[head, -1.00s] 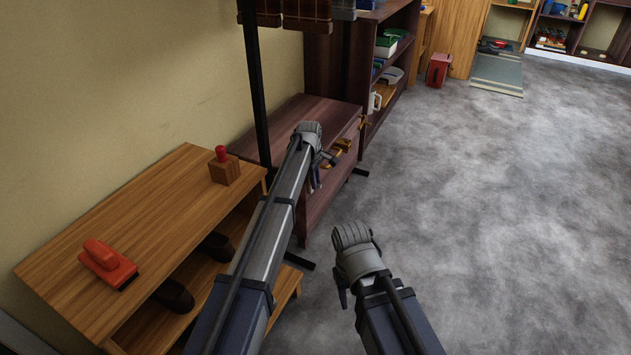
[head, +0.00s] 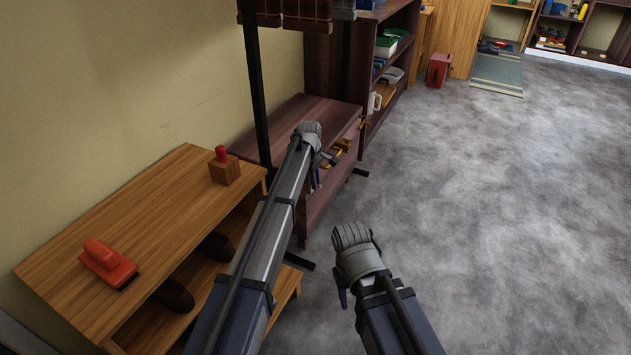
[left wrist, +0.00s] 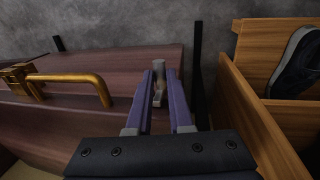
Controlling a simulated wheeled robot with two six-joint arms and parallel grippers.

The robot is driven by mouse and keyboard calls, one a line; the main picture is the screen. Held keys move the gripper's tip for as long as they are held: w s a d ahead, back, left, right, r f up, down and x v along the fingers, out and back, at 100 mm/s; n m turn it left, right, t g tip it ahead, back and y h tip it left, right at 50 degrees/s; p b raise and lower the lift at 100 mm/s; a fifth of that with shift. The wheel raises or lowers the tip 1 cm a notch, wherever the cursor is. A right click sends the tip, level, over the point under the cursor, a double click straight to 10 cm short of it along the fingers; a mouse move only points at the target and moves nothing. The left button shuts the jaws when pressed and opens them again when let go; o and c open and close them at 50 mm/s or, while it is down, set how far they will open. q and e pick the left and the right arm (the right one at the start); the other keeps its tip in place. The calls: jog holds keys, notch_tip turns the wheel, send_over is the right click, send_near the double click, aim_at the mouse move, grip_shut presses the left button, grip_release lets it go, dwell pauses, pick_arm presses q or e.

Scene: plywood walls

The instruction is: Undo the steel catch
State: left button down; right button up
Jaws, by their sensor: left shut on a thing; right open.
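The steel catch (left wrist: 158,82) shows in the left wrist view as a small grey metal piece at the front of the dark reddish-brown cabinet (left wrist: 120,62). My left gripper (left wrist: 160,88) has its two purple fingers on either side of it and is shut on it. In the head view my left gripper (head: 318,174) is at the front of the cabinet (head: 305,112), and the catch is hidden there by my arm. My right gripper (head: 343,298) is open, low over the floor and away from the cabinet; its fingers are mostly hidden.
A brass handle (left wrist: 75,80) sticks out left of the catch in the left wrist view. A wooden shelf unit (head: 150,215) holds a red-handled tool (head: 108,264), a wooden block with a red knob (head: 224,170) and shoes. The grey floor at right is clear.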

aim_at(310, 192)
pick_arm(q)
jog(key=shift+s+a+f+t+h+b, duration=0.25)
jog(key=shift+s+f+t+h+b, duration=0.25)
jog(key=shift+t+b, duration=0.8)
jog(key=shift+s+a+f+t+h+b, duration=0.3)
jog(key=shift+s+t+b, duration=0.5)
jog(key=shift+b, duration=0.9)
jog(key=shift+s+a+f+t+h+b, duration=0.2)
jog(key=shift+s+f+t+h+b, duration=0.25)
jog(key=shift+t+b, duration=0.9)
jog(key=shift+w, duration=0.1)
jog(key=c, duration=0.8)
grip_release()
